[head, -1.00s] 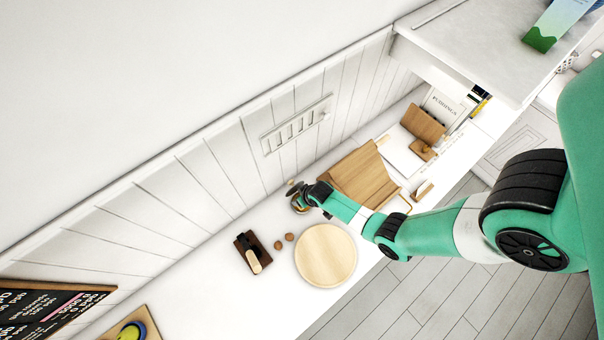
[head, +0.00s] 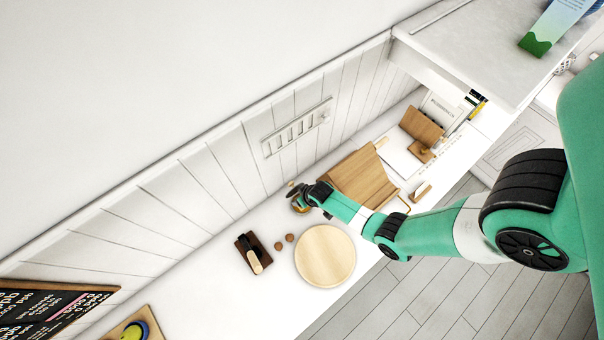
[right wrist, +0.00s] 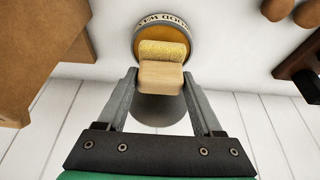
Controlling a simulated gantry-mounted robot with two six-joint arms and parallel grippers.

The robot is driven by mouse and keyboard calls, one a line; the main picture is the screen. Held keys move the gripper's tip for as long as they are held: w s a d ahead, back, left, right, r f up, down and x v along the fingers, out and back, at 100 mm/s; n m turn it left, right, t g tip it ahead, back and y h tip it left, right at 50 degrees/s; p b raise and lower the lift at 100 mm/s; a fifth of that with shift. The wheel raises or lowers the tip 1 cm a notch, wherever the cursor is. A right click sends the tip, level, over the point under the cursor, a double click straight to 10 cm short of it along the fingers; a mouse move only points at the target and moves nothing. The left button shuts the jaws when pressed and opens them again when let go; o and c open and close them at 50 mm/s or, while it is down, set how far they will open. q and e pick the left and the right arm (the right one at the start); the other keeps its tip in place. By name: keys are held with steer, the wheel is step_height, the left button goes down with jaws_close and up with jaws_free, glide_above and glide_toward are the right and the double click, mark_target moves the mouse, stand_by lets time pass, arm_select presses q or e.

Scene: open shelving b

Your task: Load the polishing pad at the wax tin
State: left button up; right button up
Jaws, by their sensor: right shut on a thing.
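The polishing pad (right wrist: 160,77) is a small pale wooden block with a yellow fuzzy face. In the right wrist view my right gripper (right wrist: 160,76) is shut on its wooden part, one finger at each side. The wax tin (right wrist: 163,20) is round, with lettering on its rim and orange wax inside. The yellow face lies over the wax; I cannot tell whether it touches. In the head view my right gripper (head: 303,199) is at the tin (head: 301,210), near the wall, and the pad is mostly hidden. My left gripper is not in view.
A round wooden board (head: 325,256), two small brown balls (head: 284,242) and a dark block with a pale handle (head: 253,253) are on the white counter. A wooden stand (head: 362,180) is close on the right of my gripper. The panelled wall (head: 207,175) is close behind.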

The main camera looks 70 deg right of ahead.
steer(key=shift+r+p, duration=2.3)
steer(key=shift+r, duration=0.45)
